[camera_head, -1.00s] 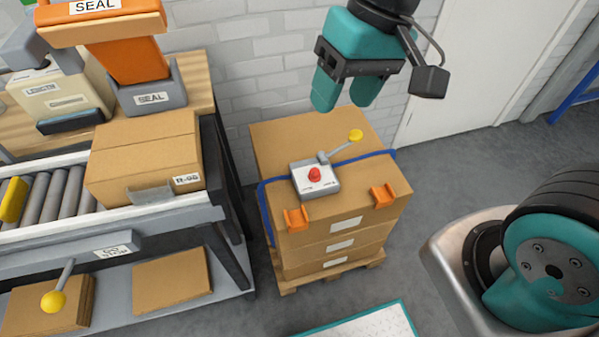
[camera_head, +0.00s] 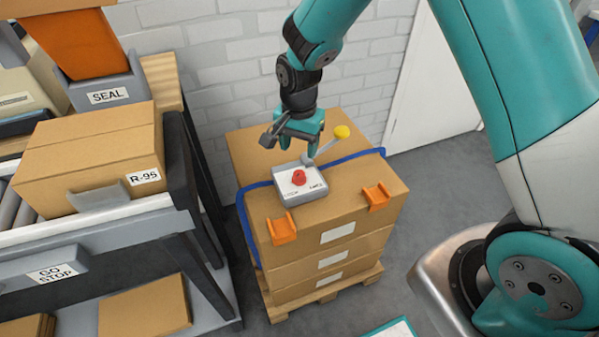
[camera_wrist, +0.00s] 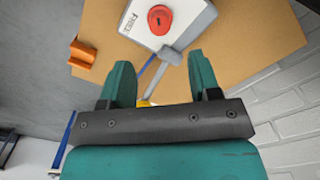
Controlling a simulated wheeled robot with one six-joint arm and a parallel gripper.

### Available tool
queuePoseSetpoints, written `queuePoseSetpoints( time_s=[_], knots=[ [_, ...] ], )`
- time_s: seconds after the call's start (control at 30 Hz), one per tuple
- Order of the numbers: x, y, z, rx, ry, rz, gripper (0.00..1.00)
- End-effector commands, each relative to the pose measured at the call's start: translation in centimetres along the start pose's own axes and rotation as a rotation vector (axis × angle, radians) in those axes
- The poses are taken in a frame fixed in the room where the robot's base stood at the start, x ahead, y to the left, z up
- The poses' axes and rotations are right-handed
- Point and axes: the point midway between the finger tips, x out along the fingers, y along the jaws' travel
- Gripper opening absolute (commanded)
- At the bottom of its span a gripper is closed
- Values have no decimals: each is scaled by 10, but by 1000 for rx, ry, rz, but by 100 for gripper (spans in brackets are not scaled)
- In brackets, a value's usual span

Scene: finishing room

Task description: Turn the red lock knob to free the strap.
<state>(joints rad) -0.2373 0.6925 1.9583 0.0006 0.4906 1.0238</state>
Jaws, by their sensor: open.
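The red lock knob (camera_head: 299,177) sits on top of a white and grey lock box (camera_head: 290,198) on the stacked cartons. It also shows in the wrist view (camera_wrist: 159,19), near the top. A grey lever (camera_head: 325,151) with a yellow ball end (camera_head: 342,131) sticks out from the box. The blue strap (camera_head: 352,158) runs across the carton top and down the left side. My gripper (camera_head: 311,147) is open and empty, behind the lock box and near the lever. In the wrist view its teal fingers (camera_wrist: 158,75) stand apart, with the lever between them; the knob lies beyond the fingertips.
Two orange brackets stand on the front carton edge, left (camera_head: 283,230) and right (camera_head: 376,196). The cartons rest on a wooden pallet (camera_head: 325,291). A roller conveyor with a carton (camera_head: 90,155) stands at left; a white brick wall (camera_head: 225,70) is behind.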

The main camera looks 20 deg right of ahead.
Motion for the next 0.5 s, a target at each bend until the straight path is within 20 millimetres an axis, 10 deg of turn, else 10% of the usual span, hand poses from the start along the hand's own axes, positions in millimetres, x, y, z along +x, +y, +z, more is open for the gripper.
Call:
queuePoseSetpoints(
  time_s=[0.5],
  knots=[
    [85,0,0,-1,-1,0,57]
  ],
)
